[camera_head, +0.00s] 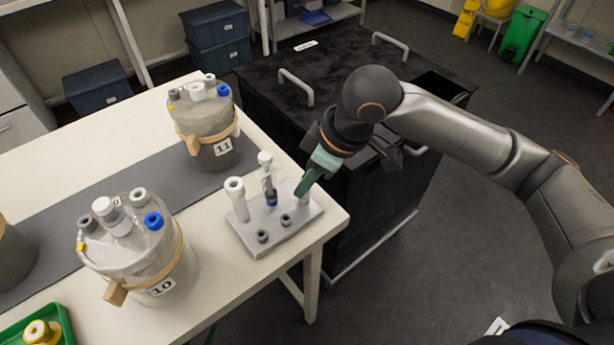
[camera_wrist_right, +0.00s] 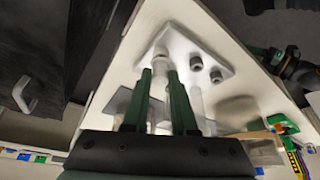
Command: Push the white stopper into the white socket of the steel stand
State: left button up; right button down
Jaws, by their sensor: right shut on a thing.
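The steel stand (camera_head: 246,243) is a flat grey plate near the table's right corner. It also shows in the right wrist view (camera_wrist_right: 218,48). My right gripper (camera_head: 302,188) has green fingers pointing down over the stand's right end. In the right wrist view, these fingers (camera_wrist_right: 160,76) are shut on a pale piece, the white stopper (camera_wrist_right: 161,72), mostly hidden between them. A whitish socket (camera_head: 304,199) shows just below the fingertips; whether the stopper touches it or is inside it I cannot tell. Part of what looks like my left gripper (camera_wrist_right: 270,52) shows at the right of the wrist view.
The stand also carries a tall white tube (camera_head: 238,200), a clear piece with a blue base (camera_head: 270,191) and dark sockets (camera_head: 262,237). Vessels 11 (camera_head: 207,122) and 10 (camera_head: 140,260) stand to the left. A green tray (camera_head: 62,322) is at lower left. A black cabinet (camera_head: 350,215) stands beyond.

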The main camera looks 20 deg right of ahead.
jog(key=shift+f, duration=0.45)
dwell(0.3)
jog(key=c, duration=0.6)
grip_release()
jog(key=shift+c, duration=0.2)
